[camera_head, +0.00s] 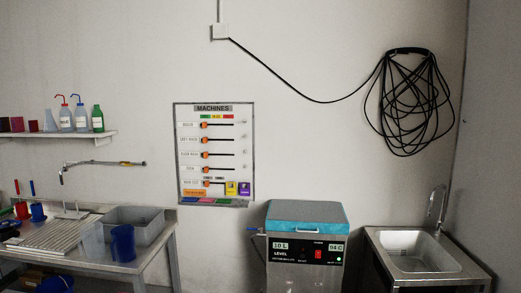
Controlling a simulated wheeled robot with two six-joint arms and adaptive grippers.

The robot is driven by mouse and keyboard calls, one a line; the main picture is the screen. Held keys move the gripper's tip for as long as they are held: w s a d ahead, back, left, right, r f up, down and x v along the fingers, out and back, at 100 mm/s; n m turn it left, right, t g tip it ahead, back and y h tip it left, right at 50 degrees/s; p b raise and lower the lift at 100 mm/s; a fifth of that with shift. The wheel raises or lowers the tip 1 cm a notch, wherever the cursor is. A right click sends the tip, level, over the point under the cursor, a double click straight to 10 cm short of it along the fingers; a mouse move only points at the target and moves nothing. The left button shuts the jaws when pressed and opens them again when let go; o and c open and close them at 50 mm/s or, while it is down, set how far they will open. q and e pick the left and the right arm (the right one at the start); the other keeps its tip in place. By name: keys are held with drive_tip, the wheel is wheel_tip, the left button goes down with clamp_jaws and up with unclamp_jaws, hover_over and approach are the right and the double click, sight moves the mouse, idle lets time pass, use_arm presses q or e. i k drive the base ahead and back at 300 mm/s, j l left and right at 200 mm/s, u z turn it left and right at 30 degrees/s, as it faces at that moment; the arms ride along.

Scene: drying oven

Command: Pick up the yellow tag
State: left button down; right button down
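A small yellow tag (231,188) sits at the lower right of the wall board titled MACHINES (213,108). A purple tag (244,189) is directly to its right. The tag faces outward and its print is too small to read. Neither of my grippers is in view.
A water bath with a blue lid (307,216) stands below and right of the board. A steel table (145,262) with a grey bin (135,224) and blue jug (123,243) is at left. A sink (413,250) is at right. A cable (408,100) hangs on the wall.

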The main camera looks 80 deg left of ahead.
sight(230, 191)
drive_tip(key=u, duration=2.95)
